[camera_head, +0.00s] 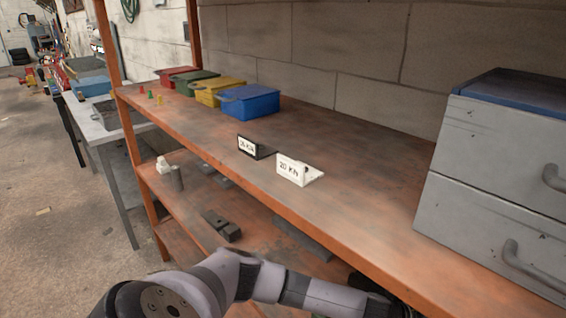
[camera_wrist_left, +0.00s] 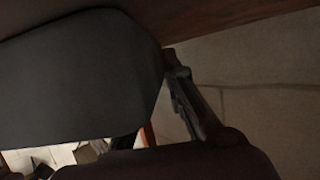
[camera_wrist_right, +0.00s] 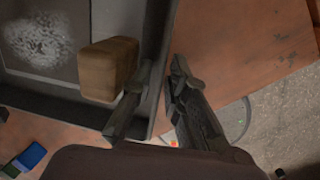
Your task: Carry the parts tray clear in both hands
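The dark tray (camera_wrist_right: 156,45) shows in the right wrist view, with a brown block (camera_wrist_right: 109,70) in it. My right gripper (camera_wrist_right: 160,72) has one finger on each side of the tray wall, tips close against it, and looks shut on it. In the left wrist view one finger of my left gripper (camera_wrist_left: 175,72) shows beside a large dark surface (camera_wrist_left: 75,75). That surface hides the other finger, and I cannot tell whether it is the tray. In the head view neither the tray nor a gripper shows clearly.
An orange shelf (camera_head: 345,210) fills the head view. It bears a grey drawer cabinet (camera_head: 495,165) at right, two small signs, a blue box (camera_head: 249,101) and other coloured boxes. Dark blocks (camera_head: 221,225) lie on the lower shelf. Open floor (camera_head: 50,210) lies at left.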

